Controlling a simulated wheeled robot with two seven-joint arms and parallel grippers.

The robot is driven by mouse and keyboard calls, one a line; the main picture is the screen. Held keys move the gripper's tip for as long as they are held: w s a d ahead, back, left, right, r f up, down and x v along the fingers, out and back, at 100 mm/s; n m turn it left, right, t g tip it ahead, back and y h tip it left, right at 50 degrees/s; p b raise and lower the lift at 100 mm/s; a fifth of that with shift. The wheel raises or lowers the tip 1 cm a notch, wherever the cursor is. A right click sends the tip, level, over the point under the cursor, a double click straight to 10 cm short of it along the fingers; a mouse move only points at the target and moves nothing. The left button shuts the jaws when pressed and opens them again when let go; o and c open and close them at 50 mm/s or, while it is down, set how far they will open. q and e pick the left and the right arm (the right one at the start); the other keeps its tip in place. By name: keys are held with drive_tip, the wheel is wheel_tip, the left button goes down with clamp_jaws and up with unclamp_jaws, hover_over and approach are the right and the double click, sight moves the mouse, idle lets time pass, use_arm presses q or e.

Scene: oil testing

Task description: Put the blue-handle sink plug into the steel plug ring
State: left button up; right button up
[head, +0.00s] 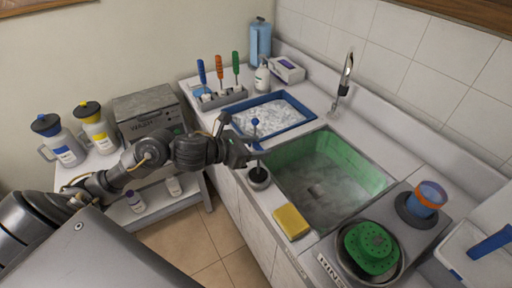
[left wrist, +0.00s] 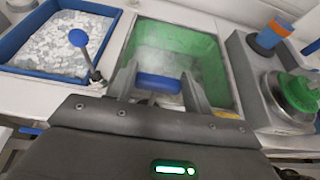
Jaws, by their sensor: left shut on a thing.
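My left gripper (head: 246,154) is over the counter strip left of the sink, pointing at the steel plug ring (head: 258,185). In the left wrist view, its fingers (left wrist: 158,88) are shut on the plug's blue handle (left wrist: 158,82). In the head view the gripper hides the handle. A dark plug body (head: 258,174) shows below the fingertips, at the mouth of the ring. I cannot tell whether it is seated or just above. My right gripper is not in view.
A blue-knobbed lever (head: 255,122) stands close to the left gripper. The green-walled sink (head: 335,150) is to its right, a blue-rimmed tray (head: 237,126) behind. A yellow sponge (head: 291,221) lies in front. A green-topped pot (head: 371,247) stands front right.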

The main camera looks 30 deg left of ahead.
use_arm(q)
drive_tip(key=o, duration=1.2)
drive_tip(key=shift+c, duration=0.2)
drive_tip(key=shift+o, duration=0.5)
drive_tip(key=p+v, duration=0.3)
drive_tip(key=v, duration=0.9)
drive_tip(key=shift+p, duration=0.35)
drive_tip(key=shift+w+a+f, duration=0.1)
